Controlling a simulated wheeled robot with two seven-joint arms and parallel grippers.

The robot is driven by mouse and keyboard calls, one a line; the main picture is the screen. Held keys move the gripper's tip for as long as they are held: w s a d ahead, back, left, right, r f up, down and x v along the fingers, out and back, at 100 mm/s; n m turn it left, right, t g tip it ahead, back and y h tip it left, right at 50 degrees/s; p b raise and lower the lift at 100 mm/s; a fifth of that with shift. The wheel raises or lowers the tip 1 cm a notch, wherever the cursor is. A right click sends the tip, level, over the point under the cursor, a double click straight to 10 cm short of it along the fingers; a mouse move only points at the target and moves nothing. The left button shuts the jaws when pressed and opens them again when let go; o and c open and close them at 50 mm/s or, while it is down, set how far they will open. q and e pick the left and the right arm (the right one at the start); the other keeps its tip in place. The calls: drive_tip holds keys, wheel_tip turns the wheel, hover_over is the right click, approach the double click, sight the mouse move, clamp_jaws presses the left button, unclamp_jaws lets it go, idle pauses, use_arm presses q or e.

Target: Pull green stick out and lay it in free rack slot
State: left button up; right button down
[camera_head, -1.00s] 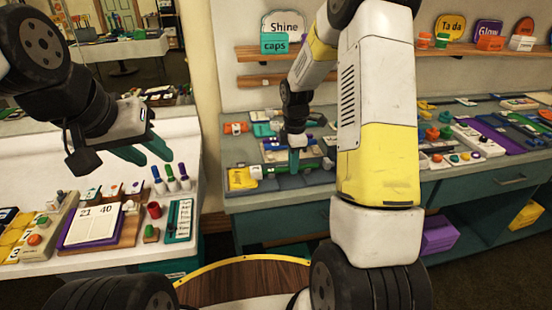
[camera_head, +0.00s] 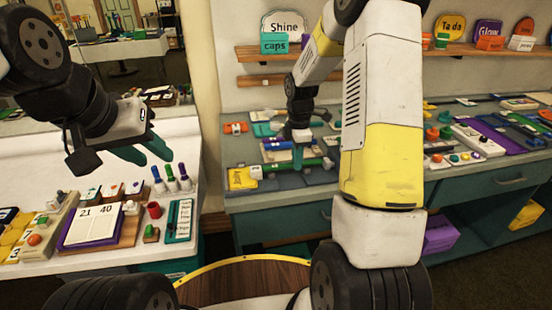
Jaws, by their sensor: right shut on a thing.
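A green stick (camera_head: 312,163) lies roughly level, left to right, low over the grey rack area (camera_head: 290,182) on the teal counter. My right gripper (camera_head: 298,160) points down with its teal fingers at the stick and is shut on it; the exact grip is small and partly hidden by the fingers. Purple and blue sticks (camera_head: 278,145) lie just behind the fingers. Which rack slot is free is too small to tell. My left gripper (camera_head: 146,156) is open and empty, above the white table at left.
A yellow block (camera_head: 241,179) sits left of the rack area. My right arm hides the middle of the counter. Shelves hang behind.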

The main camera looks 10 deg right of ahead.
drive_tip(key=shift+r, duration=2.8)
